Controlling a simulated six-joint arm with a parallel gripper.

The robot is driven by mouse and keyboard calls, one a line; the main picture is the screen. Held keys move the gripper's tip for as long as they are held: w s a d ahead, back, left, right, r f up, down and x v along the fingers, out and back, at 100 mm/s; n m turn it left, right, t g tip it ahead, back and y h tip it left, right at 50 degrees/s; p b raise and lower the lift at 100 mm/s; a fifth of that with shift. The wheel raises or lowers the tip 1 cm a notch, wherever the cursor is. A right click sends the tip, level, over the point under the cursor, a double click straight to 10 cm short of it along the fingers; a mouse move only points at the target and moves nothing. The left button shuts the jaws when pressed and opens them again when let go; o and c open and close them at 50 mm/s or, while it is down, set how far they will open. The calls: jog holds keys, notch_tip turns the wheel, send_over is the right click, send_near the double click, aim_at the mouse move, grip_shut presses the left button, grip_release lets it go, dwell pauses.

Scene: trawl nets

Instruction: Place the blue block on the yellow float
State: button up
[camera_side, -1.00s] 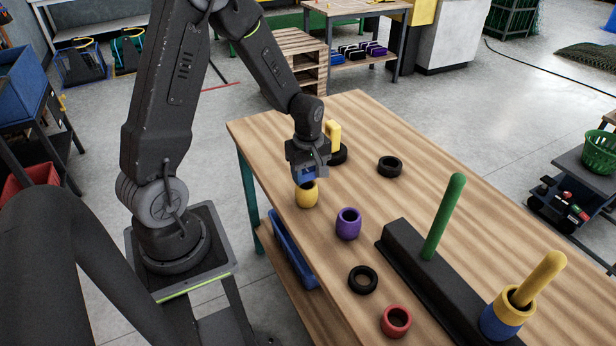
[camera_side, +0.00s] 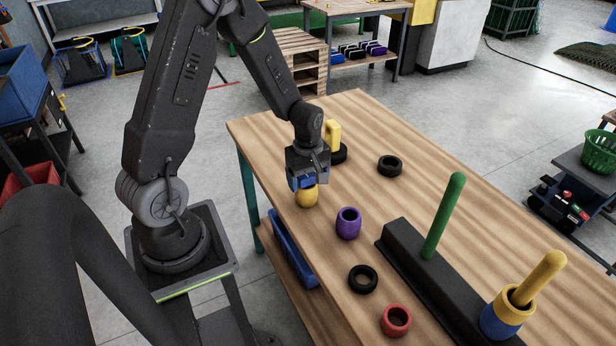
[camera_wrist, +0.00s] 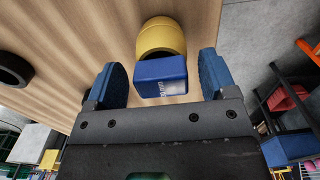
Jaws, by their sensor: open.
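The blue block (camera_wrist: 160,78) lies between the two blue finger pads of my gripper (camera_wrist: 160,62) in the wrist view, with a gap on each side. My gripper is open around it. The yellow float (camera_wrist: 162,37) is just beyond the block, partly hidden by it. In the side view, my gripper (camera_side: 307,184) points down over the yellow float (camera_side: 306,198), which stands on the table. The block appears to rest on the float, but the finger pads hide most of it there, so I cannot see the contact clearly.
A purple float (camera_side: 348,223) stands nearby. Black rings (camera_side: 363,279) and a red ring (camera_side: 396,320) lie on the wooden table. A black base with a green peg (camera_side: 443,215) and a yellow peg (camera_side: 540,278) is at the right. A yellow handled object (camera_side: 333,135) is behind my gripper.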

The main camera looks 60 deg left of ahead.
aim_at(308, 176)
notch_tip(308, 176, up, 11)
jog(key=s+d+r+m+t, duration=0.5)
jog(key=s+d+r+m, duration=0.7)
jog(key=m, duration=0.6)
jog(key=shift+s+d+r+t, duration=0.3)
jog(key=shift+s+d+r, duration=0.05)
jog(key=shift+d+r, duration=0.65)
